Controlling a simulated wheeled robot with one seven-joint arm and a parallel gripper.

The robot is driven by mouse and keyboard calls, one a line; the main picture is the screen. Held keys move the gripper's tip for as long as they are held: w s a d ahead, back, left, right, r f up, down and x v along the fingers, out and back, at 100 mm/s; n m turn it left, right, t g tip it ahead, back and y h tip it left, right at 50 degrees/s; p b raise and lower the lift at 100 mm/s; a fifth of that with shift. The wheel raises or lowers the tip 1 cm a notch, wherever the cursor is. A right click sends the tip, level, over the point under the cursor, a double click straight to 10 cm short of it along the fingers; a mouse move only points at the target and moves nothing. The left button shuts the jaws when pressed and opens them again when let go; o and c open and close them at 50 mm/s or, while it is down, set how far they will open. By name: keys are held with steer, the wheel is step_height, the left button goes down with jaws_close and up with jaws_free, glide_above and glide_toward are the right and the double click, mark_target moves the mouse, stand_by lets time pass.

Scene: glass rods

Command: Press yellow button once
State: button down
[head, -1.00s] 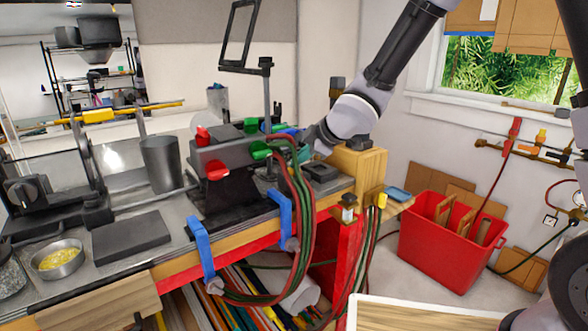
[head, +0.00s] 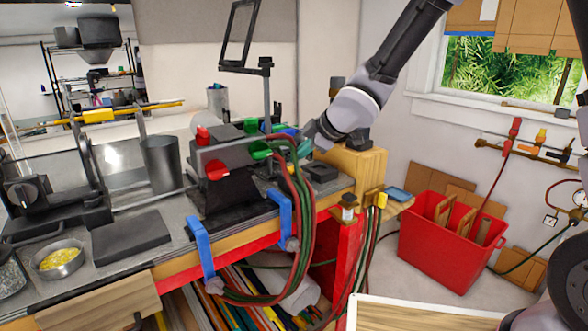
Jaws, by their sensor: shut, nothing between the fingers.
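No part that is clearly a yellow button shows. A small yellow piece (head: 382,200) sits at the right end of the workbench, beside a small jar-like fitting; I cannot tell whether it is a button. Another yellow block (head: 99,116) is on the long rod at the back left. My gripper (head: 311,138) is shut and empty, reaching down from the upper right to the bench torch (head: 226,168) with red and green knobs. Its fingertips are small and partly lost against the torch fittings, so I cannot tell whether they touch anything.
Red and green hoses (head: 306,240) loop off the bench front past blue clamps (head: 202,250). A dark metal cup (head: 160,164) and a bowl of yellow bits (head: 57,262) stand left. A red bin (head: 445,245) stands on the floor at right.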

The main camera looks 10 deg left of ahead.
mark_target(299, 169)
steer(key=shift+r, duration=0.15)
steer(key=shift+w+r, duration=0.1)
steer(key=shift+r, duration=2.35)
